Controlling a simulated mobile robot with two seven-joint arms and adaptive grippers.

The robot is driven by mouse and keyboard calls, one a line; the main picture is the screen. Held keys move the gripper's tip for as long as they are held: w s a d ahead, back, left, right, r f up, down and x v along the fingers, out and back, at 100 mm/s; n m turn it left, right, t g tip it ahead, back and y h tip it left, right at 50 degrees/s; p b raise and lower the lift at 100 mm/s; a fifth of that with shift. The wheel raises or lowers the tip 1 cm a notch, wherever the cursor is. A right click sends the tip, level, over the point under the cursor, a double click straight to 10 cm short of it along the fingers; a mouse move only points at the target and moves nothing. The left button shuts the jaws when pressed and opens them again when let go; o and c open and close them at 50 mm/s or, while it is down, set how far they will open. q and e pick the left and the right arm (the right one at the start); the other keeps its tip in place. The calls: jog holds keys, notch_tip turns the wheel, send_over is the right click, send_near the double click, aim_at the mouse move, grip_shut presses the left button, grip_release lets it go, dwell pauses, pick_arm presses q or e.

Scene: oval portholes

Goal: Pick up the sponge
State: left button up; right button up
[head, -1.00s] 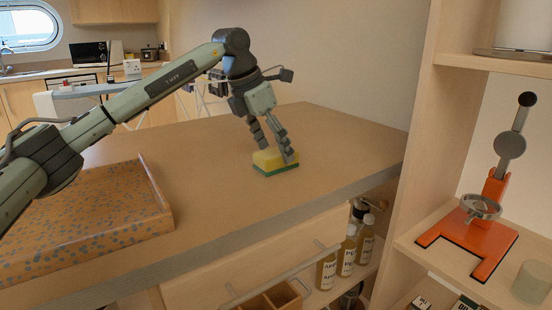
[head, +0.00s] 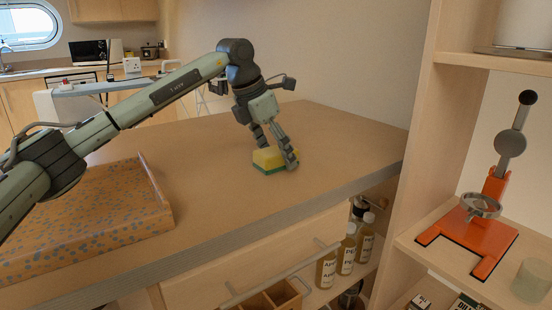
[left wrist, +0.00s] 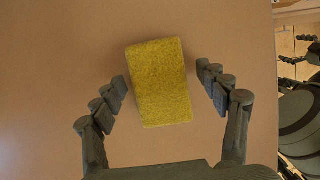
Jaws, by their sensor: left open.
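The sponge (head: 268,160) is yellow on top with a green underside. It lies flat on the wooden counter (head: 215,190) in the head view. My left gripper (head: 272,158) points down at it, with one finger behind it and one in front of its right part. In the left wrist view the sponge (left wrist: 159,83) is between the two open fingers of the left gripper (left wrist: 160,82), slightly turned, with a gap on each side. The gap looks small on the left and a little wider on the right.
A speckled tray (head: 85,220) with a raised edge is on the counter's left. Bottles (head: 346,252) stand on a shelf below the counter's front edge. An orange press (head: 480,238) stands on the right shelf. The counter around the sponge is clear.

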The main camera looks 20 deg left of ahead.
pick_arm(q)
jog(key=c, duration=0.9)
jog(key=shift+c, duration=0.2)
